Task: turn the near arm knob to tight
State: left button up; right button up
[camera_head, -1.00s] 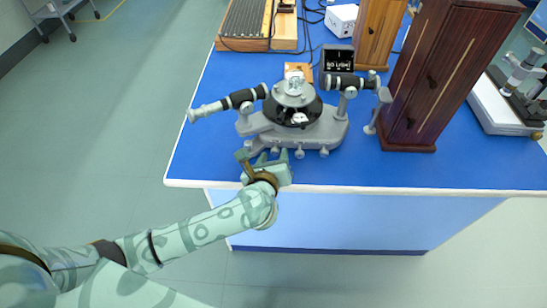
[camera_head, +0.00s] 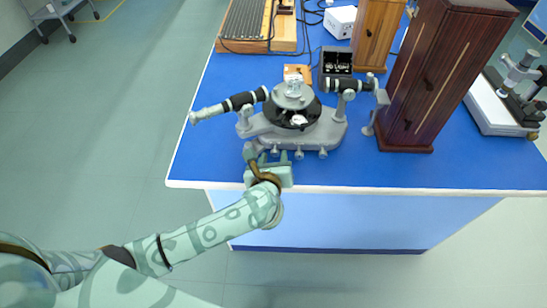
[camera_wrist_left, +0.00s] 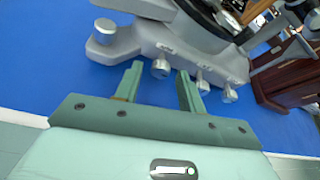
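The grey spectrometer (camera_head: 300,132) stands on the blue bench top near its front edge. Several small silver knobs stick out along its near side, including a left one (camera_wrist_left: 160,68), a middle one (camera_wrist_left: 203,84) and a right one (camera_wrist_left: 229,94). I cannot read their labels, nor tell which is the near arm knob. My left gripper (camera_head: 273,156) is in front of this side. In the left wrist view my left gripper (camera_wrist_left: 160,82) is open, its fingers spread on either side of the left knob without visible contact. My right gripper is not in view.
A dark wooden cabinet (camera_head: 435,75) stands right of the spectrometer. The black telescope tube (camera_head: 243,100) juts left over the bench. A black box (camera_head: 336,62) sits behind. The bench's front edge (camera_head: 400,189) lies close to my left wrist.

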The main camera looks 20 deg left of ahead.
pick_arm(q)
jog(key=p+v, duration=0.3)
jog(key=v, duration=1.3)
jog(key=shift+s, duration=0.2)
